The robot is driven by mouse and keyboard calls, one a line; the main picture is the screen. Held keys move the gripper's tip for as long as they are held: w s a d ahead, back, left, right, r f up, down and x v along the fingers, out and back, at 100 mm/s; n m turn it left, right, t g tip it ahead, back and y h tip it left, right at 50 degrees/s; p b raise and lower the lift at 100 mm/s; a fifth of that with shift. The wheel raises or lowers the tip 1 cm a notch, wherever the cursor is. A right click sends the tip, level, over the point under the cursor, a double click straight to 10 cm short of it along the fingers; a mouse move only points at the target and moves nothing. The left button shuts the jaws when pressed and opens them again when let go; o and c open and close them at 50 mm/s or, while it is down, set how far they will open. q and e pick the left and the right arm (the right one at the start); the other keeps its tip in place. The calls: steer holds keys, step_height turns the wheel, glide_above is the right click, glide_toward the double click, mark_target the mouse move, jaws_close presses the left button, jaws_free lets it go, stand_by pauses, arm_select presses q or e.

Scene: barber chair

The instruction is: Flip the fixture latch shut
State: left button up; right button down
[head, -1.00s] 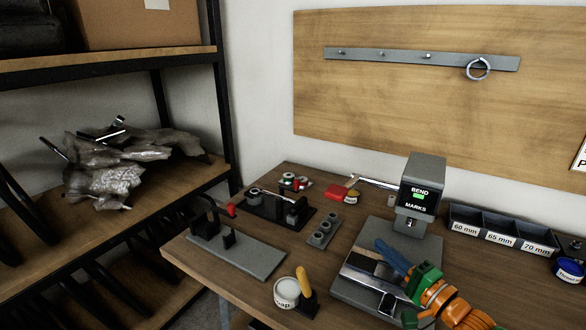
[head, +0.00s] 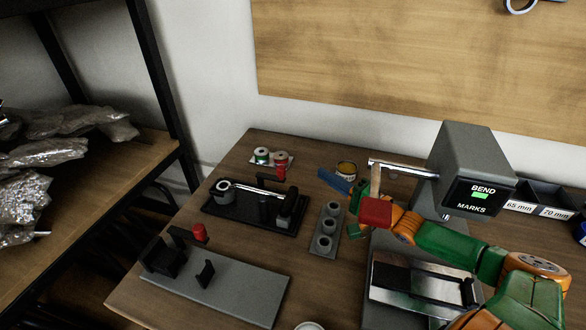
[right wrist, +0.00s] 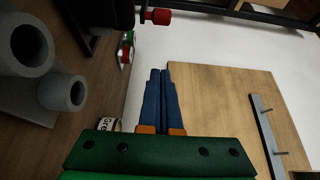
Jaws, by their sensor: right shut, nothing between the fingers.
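A black fixture (head: 165,258) stands on a grey plate at the front left of the bench, with a black arm ending in a red knob (head: 199,232). A second black fixture (head: 232,213) behind it holds a ring-ended rod. It has a raised black arm with a red knob (head: 280,173). I cannot tell which carries the latch. My right gripper (head: 335,180) is shut and empty, right of the second fixture and apart from both. Its blue fingers (right wrist: 158,72) are together in the right wrist view, where a red knob (right wrist: 158,16) shows beyond them. My left gripper is out of view.
Shelving (head: 150,165) stands left.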

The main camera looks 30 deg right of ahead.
arm_select(q)
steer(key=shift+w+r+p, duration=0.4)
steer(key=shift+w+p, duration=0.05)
steer(key=shift+p, duration=0.15)
arm_select(e)
steer(key=w+a, duration=0.5)
steer(key=w, duration=0.1)
steer(key=shift+w+a, duration=0.25)
steer(key=shift+w, duration=0.15)
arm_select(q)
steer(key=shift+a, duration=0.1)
